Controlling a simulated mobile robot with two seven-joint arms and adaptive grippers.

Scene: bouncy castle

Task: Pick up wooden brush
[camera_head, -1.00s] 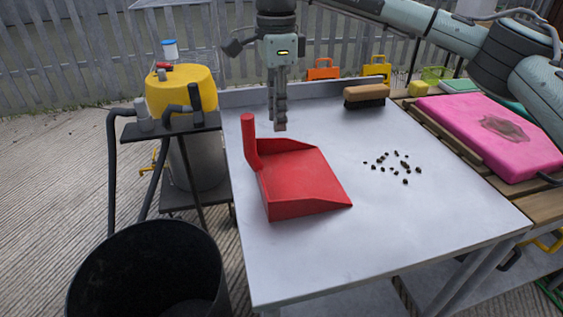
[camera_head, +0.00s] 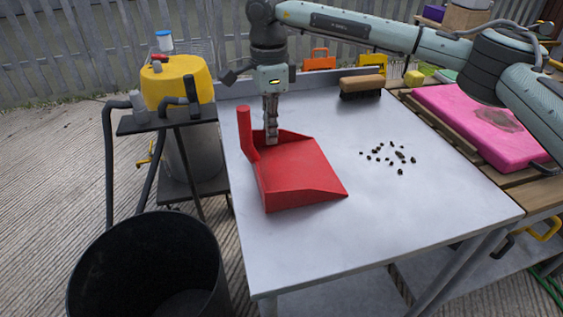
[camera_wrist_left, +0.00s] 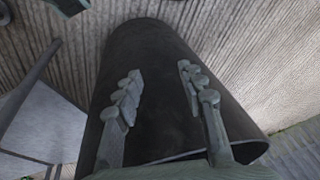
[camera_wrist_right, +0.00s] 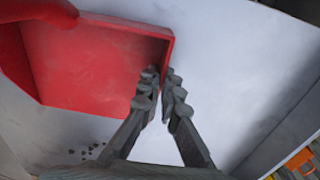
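The wooden brush (camera_head: 361,87) has a brown wooden back and dark bristles. It rests at the far edge of the grey table (camera_head: 400,231). My right gripper (camera_head: 271,139) points down at the back wall of the red dustpan (camera_head: 299,172), well left of the brush. In the right wrist view its fingers (camera_wrist_right: 160,75) are close together with a narrow gap, beside the edge of the dustpan (camera_wrist_right: 95,65); whether they touch it is unclear. My left gripper (camera_wrist_left: 158,75) is open and empty above the black bin (camera_wrist_left: 155,50). The brush is not seen in the wrist views.
Several dark pebbles (camera_head: 390,156) lie on the table right of the dustpan. A pink pad (camera_head: 480,125) lies on the wooden bench at right. A yellow-topped barrel (camera_head: 178,80) and a black stand (camera_head: 150,125) are at left. The table's front is clear.

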